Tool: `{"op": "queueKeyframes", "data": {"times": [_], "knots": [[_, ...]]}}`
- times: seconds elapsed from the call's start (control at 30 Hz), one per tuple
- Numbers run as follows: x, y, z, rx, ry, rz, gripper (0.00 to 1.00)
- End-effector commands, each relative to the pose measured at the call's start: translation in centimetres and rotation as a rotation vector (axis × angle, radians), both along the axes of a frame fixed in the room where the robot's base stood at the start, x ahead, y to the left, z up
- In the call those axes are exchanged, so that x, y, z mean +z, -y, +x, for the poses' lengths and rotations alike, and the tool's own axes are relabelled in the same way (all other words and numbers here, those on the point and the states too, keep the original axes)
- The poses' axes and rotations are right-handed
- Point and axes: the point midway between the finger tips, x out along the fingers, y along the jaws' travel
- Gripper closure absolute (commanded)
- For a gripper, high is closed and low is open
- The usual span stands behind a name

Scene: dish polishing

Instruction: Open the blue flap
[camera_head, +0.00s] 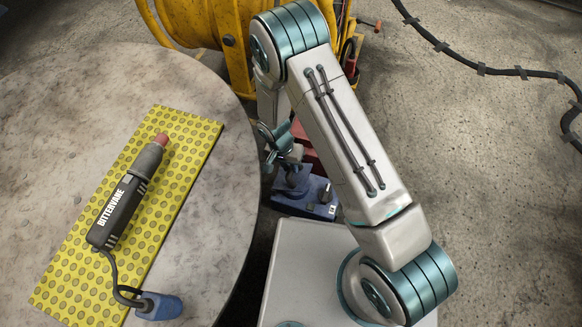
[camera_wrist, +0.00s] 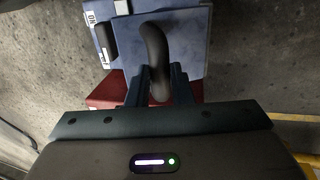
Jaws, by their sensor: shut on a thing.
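The blue flap (camera_wrist: 192,35) shows in the wrist view as a flat panel with a dark curved handle (camera_wrist: 156,50). My gripper (camera_wrist: 158,85) is shut on the handle, with one finger on each side of its lower part. In the head view, blue parts of the box (camera_head: 312,205) show low beside the round table. My gripper (camera_head: 290,178) reaches down there, partly hidden by my arm. I cannot tell from these views how far the flap is open.
A red body (camera_wrist: 106,92) lies under the blue panel. The round table (camera_head: 60,95) at left holds a yellow dotted mat (camera_head: 185,130) and a corded polishing tool (camera_head: 125,205). A yellow reel (camera_head: 195,25) stands behind. A dark cable (camera_head: 470,62) crosses the floor at right.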

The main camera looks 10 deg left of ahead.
Motion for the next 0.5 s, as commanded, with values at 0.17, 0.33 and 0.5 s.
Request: {"op": "queueKeyframes", "data": {"times": [0.17,0.33,0.5], "knots": [[0.08,-0.82,0.30,0.002,0.008,0.014,1.00],[0.05,-0.96,0.33,0.003,0.009,0.017,1.00],[0.01,-1.01,0.34,0.004,0.010,0.018,1.00]]}}
